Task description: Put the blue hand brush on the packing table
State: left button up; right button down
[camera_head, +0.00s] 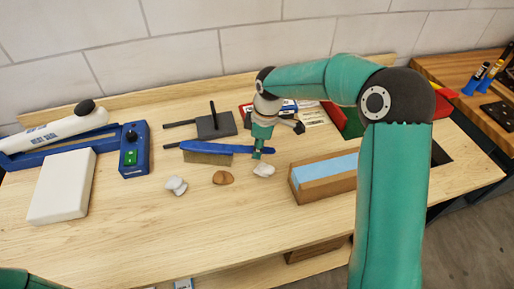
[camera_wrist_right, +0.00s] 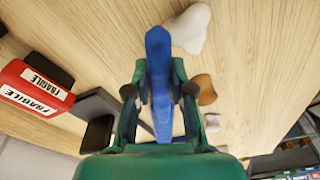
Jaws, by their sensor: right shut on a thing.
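The blue hand brush (camera_head: 222,148) has a long blue back and tan bristles facing down, over the light wooden table (camera_head: 120,235) in front of me. I cannot tell whether the bristles touch the wood. My right gripper (camera_head: 258,151) is shut on the brush's right end. In the right wrist view, the blue brush (camera_wrist_right: 158,48) runs between the two fingers of the gripper (camera_wrist_right: 159,92). The table carries a FRAGILE tape roll (camera_wrist_right: 38,88) and looks like the packing table. My left gripper is out of view.
Pale lumps (camera_head: 176,185) and a brown one (camera_head: 223,178) lie in front of the brush. A dark dustpan-like tool (camera_head: 214,125) lies behind it. A wooden box (camera_head: 322,178) stands right, a blue-and-white sealer (camera_head: 134,150) left. The front left is clear.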

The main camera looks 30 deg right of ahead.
jog(key=shift+s+f, duration=0.2)
jog(key=shift+f, duration=0.4)
jog(key=c, duration=1.3)
grip_release()
jog(key=shift+o, duration=1.4)
jog(key=shift+w+a, duration=0.1)
jog(key=shift+w, duration=0.05)
jog(key=shift+r, duration=0.1)
jog(key=shift+r, duration=0.1)
jog(key=shift+r, duration=0.25)
notch_tip(320, 180, up, 12)
jog(key=d, duration=0.1)
jog(key=shift+s+d+r, duration=0.25)
jog(key=shift+s, duration=0.15)
